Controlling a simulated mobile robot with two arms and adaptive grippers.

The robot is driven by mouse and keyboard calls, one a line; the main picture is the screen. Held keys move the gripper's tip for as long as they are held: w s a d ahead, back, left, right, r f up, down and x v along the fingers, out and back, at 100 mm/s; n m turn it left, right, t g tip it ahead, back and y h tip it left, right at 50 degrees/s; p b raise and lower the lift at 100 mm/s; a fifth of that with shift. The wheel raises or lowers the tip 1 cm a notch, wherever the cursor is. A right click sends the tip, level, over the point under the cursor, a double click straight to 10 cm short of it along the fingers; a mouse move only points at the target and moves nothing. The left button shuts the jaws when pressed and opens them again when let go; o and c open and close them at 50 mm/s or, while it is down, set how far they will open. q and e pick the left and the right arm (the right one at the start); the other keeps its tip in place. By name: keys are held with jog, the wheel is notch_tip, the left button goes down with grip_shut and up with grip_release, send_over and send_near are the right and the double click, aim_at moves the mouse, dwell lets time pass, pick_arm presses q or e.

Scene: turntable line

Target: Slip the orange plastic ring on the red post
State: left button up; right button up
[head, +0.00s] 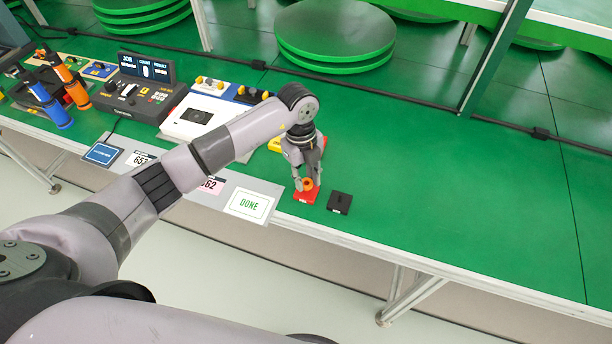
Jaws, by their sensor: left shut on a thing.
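My left gripper (307,181) points down near the front edge of the green table, shut on the orange ring (307,188). The ring is small and sits right above a red base (303,198), which I take as the foot of the red post. The post itself is hidden behind the ring and the fingers. I cannot tell whether the ring is around the post or just above it. My right gripper is not in view.
A small black block (340,203) stands just right of the red base. A control box (140,93), a white device (200,113) and orange and blue tools fill the left. The green table (450,200) is clear to the right.

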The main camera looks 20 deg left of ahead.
pick_arm(q)
jog(key=shift+f+b, duration=0.65)
jog(key=shift+f, duration=0.35)
dwell(0.3)
jog(key=o, duration=0.8)
jog(key=o, duration=0.4)
jog(key=shift+r, duration=0.1)
jog(key=shift+r+p, duration=3.15)
jog(key=shift+r, duration=0.55)
